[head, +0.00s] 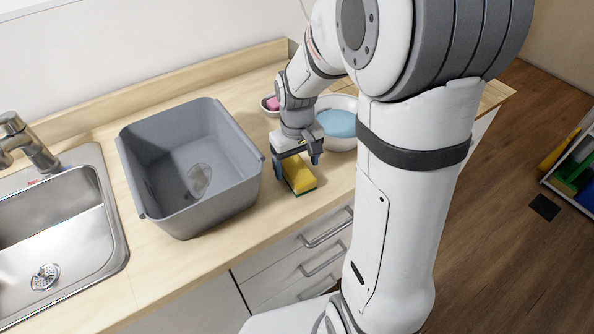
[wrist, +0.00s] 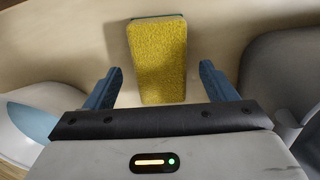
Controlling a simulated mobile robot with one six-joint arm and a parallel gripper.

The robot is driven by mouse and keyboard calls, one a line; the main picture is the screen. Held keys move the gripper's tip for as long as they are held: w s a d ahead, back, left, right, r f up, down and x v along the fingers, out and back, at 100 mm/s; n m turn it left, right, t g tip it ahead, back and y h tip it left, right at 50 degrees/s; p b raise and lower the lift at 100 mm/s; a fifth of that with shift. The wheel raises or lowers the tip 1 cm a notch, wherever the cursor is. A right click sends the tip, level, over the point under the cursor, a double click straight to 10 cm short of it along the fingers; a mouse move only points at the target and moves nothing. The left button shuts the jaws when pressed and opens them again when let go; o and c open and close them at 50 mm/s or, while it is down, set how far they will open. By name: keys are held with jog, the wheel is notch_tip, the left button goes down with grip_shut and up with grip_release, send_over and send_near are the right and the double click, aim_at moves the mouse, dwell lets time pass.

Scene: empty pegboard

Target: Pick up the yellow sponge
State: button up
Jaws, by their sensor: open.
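The yellow sponge (head: 299,174) lies on the wooden counter, to the right of the grey basin. It has a green layer along its lower edge. In the wrist view the sponge (wrist: 158,60) lies between and beyond the two blue fingers, with a gap on each side. My gripper (head: 298,165) is open and empty, pointing down just above the sponge. In the wrist view my gripper (wrist: 160,80) shows both fingertips apart from the sponge. Part of the sponge is hidden behind my gripper in the head view.
A grey basin (head: 225,120) stands close to the left of the sponge. A white bowl with blue contents (head: 338,124) is behind it, near a small dish with a pink item (head: 271,104). A steel sink (head: 55,215) is at far left. The counter's front edge is near.

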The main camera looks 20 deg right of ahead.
aim_at(297, 169)
jog(key=shift+f, duration=1.35)
jog(key=shift+c, duration=0.5)
jog(key=c, duration=0.9)
jog(key=shift+r, duration=0.1)
jog(key=shift+c, duration=0.2)
notch_tip(297, 169, up, 10)
jog(key=shift+f, duration=0.1)
